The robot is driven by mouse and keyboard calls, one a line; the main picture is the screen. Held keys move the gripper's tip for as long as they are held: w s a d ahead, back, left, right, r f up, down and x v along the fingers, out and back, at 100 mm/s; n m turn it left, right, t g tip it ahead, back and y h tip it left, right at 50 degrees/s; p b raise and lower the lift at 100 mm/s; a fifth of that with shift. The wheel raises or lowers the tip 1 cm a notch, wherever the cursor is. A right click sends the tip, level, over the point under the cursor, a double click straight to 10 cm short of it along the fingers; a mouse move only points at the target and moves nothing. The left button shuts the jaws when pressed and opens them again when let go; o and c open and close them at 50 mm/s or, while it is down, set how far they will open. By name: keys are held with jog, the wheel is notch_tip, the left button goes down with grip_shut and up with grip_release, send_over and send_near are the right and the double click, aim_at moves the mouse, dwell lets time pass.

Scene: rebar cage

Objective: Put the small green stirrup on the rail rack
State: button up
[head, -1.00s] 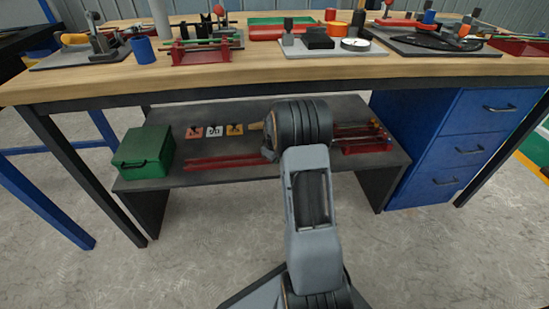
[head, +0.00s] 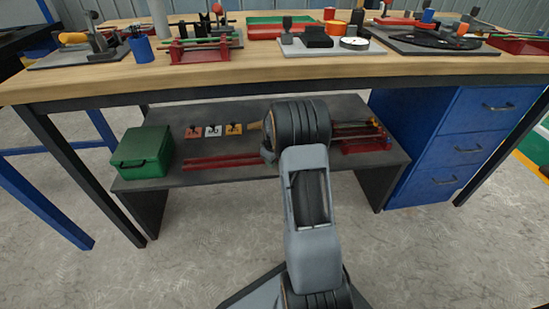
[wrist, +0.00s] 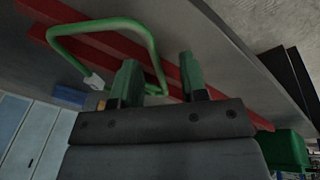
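The small green stirrup (wrist: 103,24), a bent rod loop with a white tag, is close in front of my gripper in the wrist view. My gripper (wrist: 160,72) is open, its two green-tinted fingers well apart. One side of the stirrup shows in the gap between the fingers; I cannot tell whether it touches either finger. The red rails of the rack (wrist: 80,42) run behind the stirrup; whether it rests on them is unclear. In the head view the rails (head: 222,161) lie on the low shelf, and my arm hides the gripper and stirrup.
The low dark shelf (head: 215,178) sits beneath the wooden bench top (head: 230,78). A green box (head: 143,153) stands at its left end. Several small coloured plates (head: 213,131) lie behind the rails. A red rack with rods (head: 366,143) is to the right. Blue drawers (head: 455,140) stand further right.

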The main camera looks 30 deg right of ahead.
jog(key=shift+a+f, duration=0.1)
jog(key=shift+f, duration=0.15)
jog(key=p+v, duration=0.5)
jog(key=v, duration=0.7)
jog(key=shift+r+p, duration=0.25)
jog(key=shift+p, duration=0.1)
jog(key=shift+s, duration=0.15)
